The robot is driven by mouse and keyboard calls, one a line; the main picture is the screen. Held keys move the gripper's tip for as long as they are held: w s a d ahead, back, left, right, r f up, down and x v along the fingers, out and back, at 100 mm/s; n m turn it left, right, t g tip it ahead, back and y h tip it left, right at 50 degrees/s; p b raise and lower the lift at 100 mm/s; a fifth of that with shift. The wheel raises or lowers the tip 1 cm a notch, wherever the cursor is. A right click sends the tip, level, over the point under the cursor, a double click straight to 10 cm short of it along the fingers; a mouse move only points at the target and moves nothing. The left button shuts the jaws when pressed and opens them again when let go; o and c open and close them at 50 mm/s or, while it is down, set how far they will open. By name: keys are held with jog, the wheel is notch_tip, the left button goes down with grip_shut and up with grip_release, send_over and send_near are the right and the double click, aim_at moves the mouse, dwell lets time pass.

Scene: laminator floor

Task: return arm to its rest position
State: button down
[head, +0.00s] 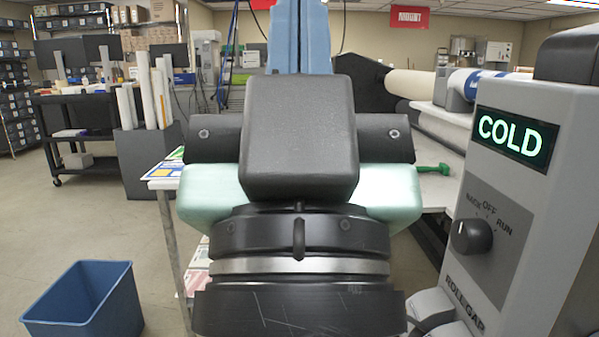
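My own arm (300,240) fills the middle of the head view, close to the camera. It shows black joint housings, mint-green covers, a pale metal ring and a blue upper part that runs out of the top edge. I cannot make out any gripper fingers, so whether my gripper is open or holds something does not show. The arm hides the middle of the work table behind it.
A grey control box (520,190) reading COLD, with a black knob (472,237), stands close on the right. A green-handled tool (436,169) lies on the table (433,190). A blue bin (85,305) is at lower left. Open floor (60,230) lies left.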

notch_tip(320, 180, up, 16)
jog(key=p, duration=1.3)
jog(key=shift+p, duration=0.35)
